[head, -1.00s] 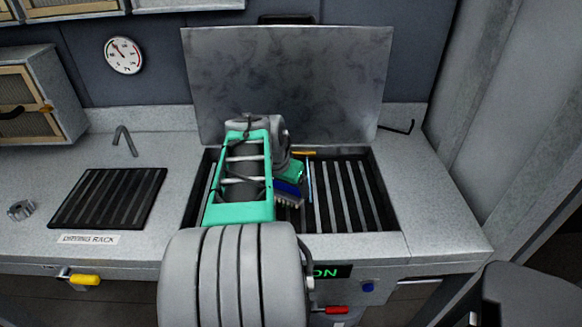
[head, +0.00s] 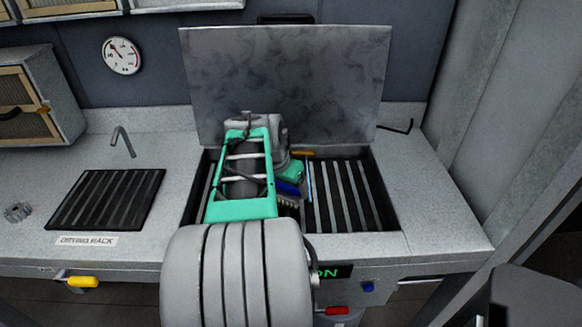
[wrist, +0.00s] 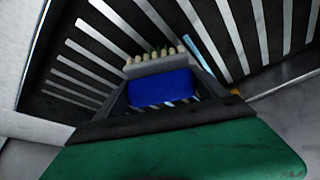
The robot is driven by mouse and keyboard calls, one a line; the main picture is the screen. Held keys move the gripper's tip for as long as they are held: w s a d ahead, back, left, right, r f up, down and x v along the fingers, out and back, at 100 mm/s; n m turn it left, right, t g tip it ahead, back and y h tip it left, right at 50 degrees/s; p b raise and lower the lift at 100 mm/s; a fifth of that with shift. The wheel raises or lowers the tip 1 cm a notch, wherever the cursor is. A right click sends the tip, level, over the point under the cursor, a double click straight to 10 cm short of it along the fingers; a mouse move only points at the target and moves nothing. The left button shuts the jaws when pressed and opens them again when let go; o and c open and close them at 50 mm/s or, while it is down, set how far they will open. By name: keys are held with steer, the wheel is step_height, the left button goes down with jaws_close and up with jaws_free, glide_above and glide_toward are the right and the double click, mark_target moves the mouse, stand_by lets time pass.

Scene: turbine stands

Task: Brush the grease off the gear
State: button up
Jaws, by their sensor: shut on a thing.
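My gripper (head: 292,180) is over the slatted basin in the head view, partly hidden by my arm. It is shut on a blue brush (head: 288,188), whose pale bristles show at its lower edge. In the wrist view the brush (wrist: 160,88) sits between the dark fingers, bristles pointing away toward the slats; I cannot tell whether they touch. A small grey metal gear (head: 18,212) lies on the counter at the far left, well away from my gripper. Any grease on it is too small to make out.
The slatted basin (head: 385,222) has a raised metal lid (head: 330,80) behind it. A thin blue rod (head: 310,182) and an orange piece (head: 303,153) lie at the slats. A drying rack (head: 105,200) and a tap (head: 123,140) are left, with bare counter between.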

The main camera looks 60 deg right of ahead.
steer(key=shift+s+a, duration=0.25)
steer(key=shift+a, duration=0.15)
step_height(320, 180, up, 3)
steer(key=shift+a+f+p, duration=0.1)
steer(key=shift+f+p, duration=0.1)
steer(key=shift+p, duration=0.4)
step_height(320, 180, up, 2)
steer(key=shift+s+p, duration=0.15)
steer(key=shift+p, duration=0.6)
steer(key=shift+r+p, duration=1.1)
steer(key=shift+r, duration=0.7)
